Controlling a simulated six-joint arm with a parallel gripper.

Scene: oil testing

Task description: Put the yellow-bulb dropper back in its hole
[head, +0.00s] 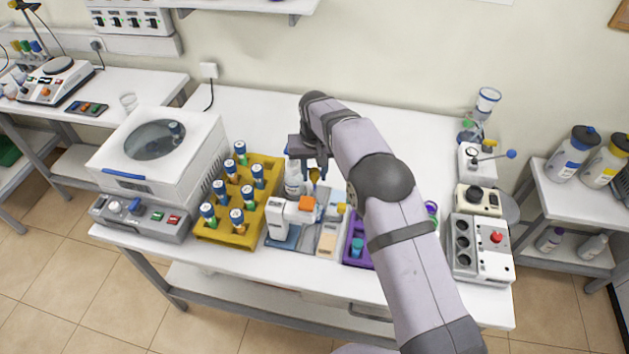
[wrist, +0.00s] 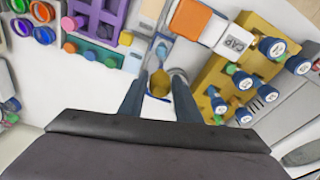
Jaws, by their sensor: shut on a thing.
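My gripper (head: 315,168) is over the middle of the table, pointing down, behind the white device with the orange block. It is shut on the yellow-bulb dropper (head: 314,175). In the wrist view the yellow bulb (wrist: 158,84) sits between the two fingertips (wrist: 160,92). The lower part of the dropper is hidden in both views, so I cannot tell how far it is above the table. A purple rack (wrist: 99,18) with coloured round tops shows in the wrist view; it is partly behind my arm in the head view (head: 352,247). I cannot make out the dropper's hole.
A white device with an orange block (head: 307,203) stands close in front of my gripper. A white bottle (head: 292,183) is just left of it. A yellow rack (head: 268,178) of blue-capped vials stands farther left, beside a white centrifuge (head: 190,150). The table behind is clear.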

